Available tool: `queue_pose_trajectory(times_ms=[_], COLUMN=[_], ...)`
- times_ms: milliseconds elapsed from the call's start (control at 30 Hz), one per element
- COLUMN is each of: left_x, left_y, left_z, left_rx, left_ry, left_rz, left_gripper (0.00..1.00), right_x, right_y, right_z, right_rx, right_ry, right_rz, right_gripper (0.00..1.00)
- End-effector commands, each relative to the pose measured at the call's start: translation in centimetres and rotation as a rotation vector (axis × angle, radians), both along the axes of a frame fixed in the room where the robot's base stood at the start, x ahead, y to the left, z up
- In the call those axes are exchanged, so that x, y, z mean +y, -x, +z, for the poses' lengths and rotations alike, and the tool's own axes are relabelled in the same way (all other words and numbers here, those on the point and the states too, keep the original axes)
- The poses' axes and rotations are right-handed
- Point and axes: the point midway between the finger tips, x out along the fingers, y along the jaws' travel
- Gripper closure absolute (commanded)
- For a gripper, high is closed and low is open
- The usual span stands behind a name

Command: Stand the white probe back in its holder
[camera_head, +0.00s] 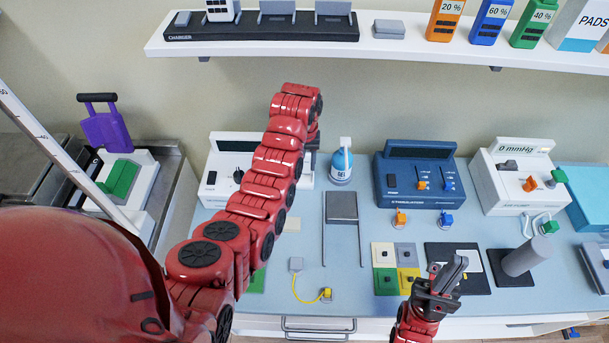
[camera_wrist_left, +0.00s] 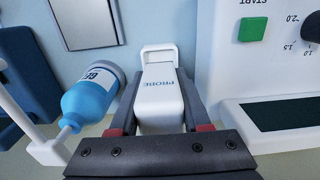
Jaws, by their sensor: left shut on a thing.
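The white probe (camera_wrist_left: 160,98), with PROBE lettered on its face, is between the fingers of my left gripper (camera_wrist_left: 158,112) in the left wrist view. The gripper is shut on it. A white squared piece (camera_wrist_left: 159,52) shows at its far end; I cannot tell whether this is the probe's head or part of the holder.
A blue gel bottle (camera_head: 341,163) stands close right of my left gripper; it also shows in the wrist view (camera_wrist_left: 90,98). A blue stimulator (camera_head: 415,178) and a white pressure unit (camera_head: 518,178) stand further right. A grey cylinder (camera_head: 527,257) is near my right gripper. A shelf (camera_head: 420,50) runs above.

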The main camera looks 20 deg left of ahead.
Motion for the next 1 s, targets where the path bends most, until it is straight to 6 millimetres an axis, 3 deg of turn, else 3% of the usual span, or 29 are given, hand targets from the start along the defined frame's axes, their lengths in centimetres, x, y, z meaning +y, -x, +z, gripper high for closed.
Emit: queue_pose_trajectory(times_ms=[167,300,433,1000], left_x=[0.2,0.1,0.1,0.1], left_y=[-0.7,-0.3,-0.4,-0.5], left_z=[-0.1,-1.3,-2.8,-4.4], left_rx=[-0.002,0.007,0.005,0.0], left_ry=[0.002,0.002,0.001,0.001], left_rz=[0.001,0.001,0.0,0.001], left_gripper=[1.0,1.0,1.0,1.0], right_x=[0.0,0.0,0.0,0.0], right_y=[0.0,0.0,0.0,0.0], right_z=[-1.0,1.6,2.1,1.0], right_rx=[0.0,-0.001,0.0,0.0], right_ry=[0.0,0.0,0.0,0.0], right_rz=[0.0,0.0,0.0,0.0], right_gripper=[1.0,1.0,1.0,1.0])
